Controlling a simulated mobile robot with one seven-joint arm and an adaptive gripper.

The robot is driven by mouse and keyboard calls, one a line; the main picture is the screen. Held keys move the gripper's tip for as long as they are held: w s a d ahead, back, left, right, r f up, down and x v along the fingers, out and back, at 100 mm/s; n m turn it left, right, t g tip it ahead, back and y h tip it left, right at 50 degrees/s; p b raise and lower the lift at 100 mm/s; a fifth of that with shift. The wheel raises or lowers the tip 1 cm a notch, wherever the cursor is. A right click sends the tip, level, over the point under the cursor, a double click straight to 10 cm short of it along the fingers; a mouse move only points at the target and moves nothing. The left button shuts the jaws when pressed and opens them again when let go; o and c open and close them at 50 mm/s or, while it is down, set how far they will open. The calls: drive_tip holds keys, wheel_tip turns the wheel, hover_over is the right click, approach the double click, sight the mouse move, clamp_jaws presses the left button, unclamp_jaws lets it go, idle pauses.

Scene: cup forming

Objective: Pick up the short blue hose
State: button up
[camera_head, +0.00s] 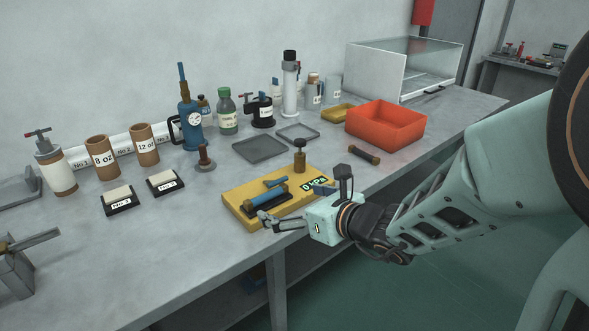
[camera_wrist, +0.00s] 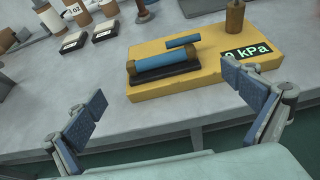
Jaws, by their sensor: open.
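A short blue hose (camera_head: 276,181) lies on top of the yellow block (camera_head: 232,197), behind a thicker blue cylinder (camera_head: 268,196). In the head view my gripper (camera_head: 295,206) is at the table's front edge, partly hiding the block's right side.
A brass-coloured knob (camera_head: 300,158) stands at the block's back, and a display reading kPa (camera_wrist: 248,52) is on its right. A dark rod with brass ends (camera_head: 363,155) and an orange bin (camera_head: 386,125) are to the right. Bottles and a blue pump (camera_head: 190,125) stand behind.

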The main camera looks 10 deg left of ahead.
sight(269, 196)
drive_tip(key=b+x, duration=0.1)
drive_tip(key=x, duration=0.8)
drive_tip(key=shift+s, duration=0.1)
drive_tip(key=shift+r, duration=0.15)
drive_tip(key=c, duration=1.2)
